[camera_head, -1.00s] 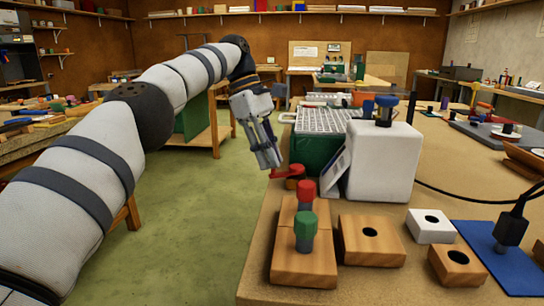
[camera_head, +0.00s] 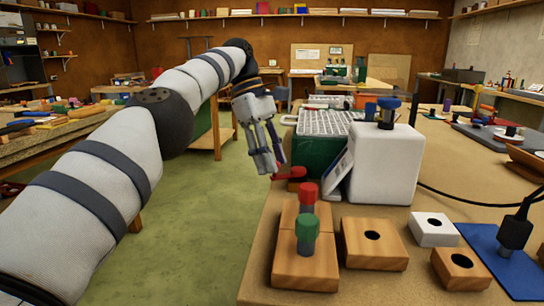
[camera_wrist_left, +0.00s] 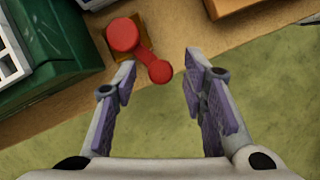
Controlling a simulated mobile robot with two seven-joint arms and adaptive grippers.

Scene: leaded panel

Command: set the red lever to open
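The red lever (camera_head: 292,174) sits at the left edge of the workbench, beside the green box with the grey grid top. The left wrist view shows its round red hub (camera_wrist_left: 122,35) on a small wooden base and its arm ending in a round knob (camera_wrist_left: 160,71). My left gripper (camera_head: 268,168) points down at the lever's outer end, and its fingers partly hide it in the head view. In the left wrist view the fingers (camera_wrist_left: 160,78) are spread apart, with the knob between or just beyond their tips; contact cannot be told. My right gripper is out of view.
The green box (camera_head: 316,150) and a white block with a blue knob (camera_head: 385,165) stand right of the lever. Open green floor (camera_head: 195,235) lies left of the bench.

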